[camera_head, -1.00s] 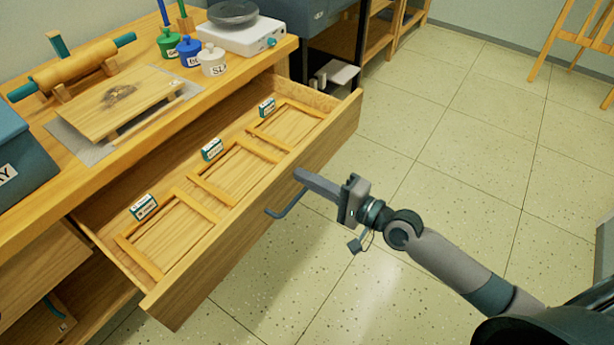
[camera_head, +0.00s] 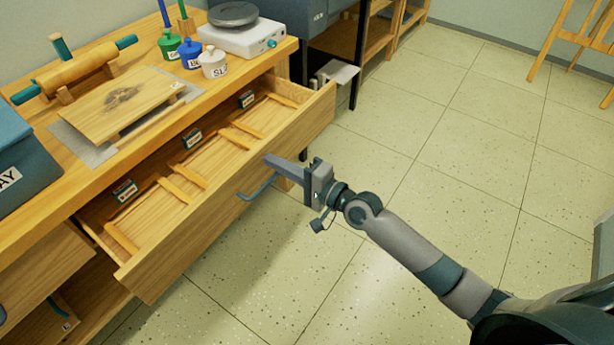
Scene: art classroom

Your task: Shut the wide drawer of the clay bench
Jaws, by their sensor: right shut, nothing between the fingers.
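The wide drawer (camera_head: 225,205) of the clay bench (camera_head: 25,213) stands part-way out, with wooden dividers and small labelled boxes inside. Its blue bar handle (camera_head: 259,189) is on the front panel. My right gripper (camera_head: 269,160) is shut and empty, its fingertips at the drawer front just above the handle; they appear to touch the panel. My left gripper is not in view.
On the bench top are a rolling pin (camera_head: 75,72), a wooden board (camera_head: 122,104), several lidded jars (camera_head: 212,63), a white scale (camera_head: 240,38) and a blue box (camera_head: 30,160). Tiled floor (camera_head: 450,180) to the right is clear around my arm.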

